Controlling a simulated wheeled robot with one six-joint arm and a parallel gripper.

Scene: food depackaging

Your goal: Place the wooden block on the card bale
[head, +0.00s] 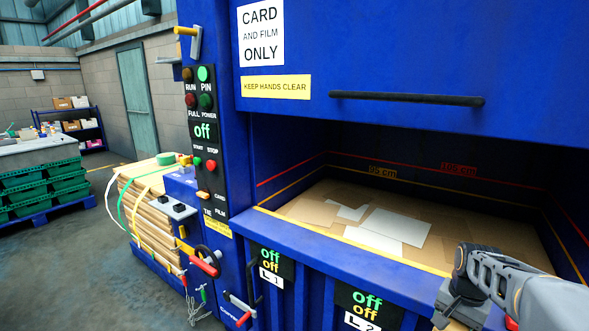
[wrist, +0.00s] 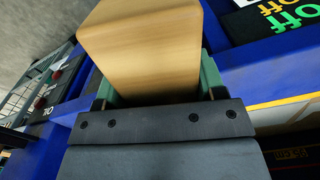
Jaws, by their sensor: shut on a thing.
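My gripper (wrist: 158,88) is shut on the wooden block (wrist: 142,45), a pale wood-grained block between green fingers in the wrist view. In the head view my gripper (head: 458,302) is at the lower right, in front of the blue baler's sill; only a bit of the block (head: 455,326) shows at the bottom edge. Flattened brown card (head: 315,211) with several white sheets lies inside the open baler chamber, beyond the sill and left of my gripper. A strapped stack of card (head: 152,215) stands left of the baler, with a green roll on top.
The baler's blue sill with its yellow edge (head: 340,238) lies between my gripper and the chamber. A raised blue door with a black bar (head: 405,98) hangs above the opening. The control panel (head: 205,130) reads "off". Green crates (head: 45,188) stand far left; the floor between is clear.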

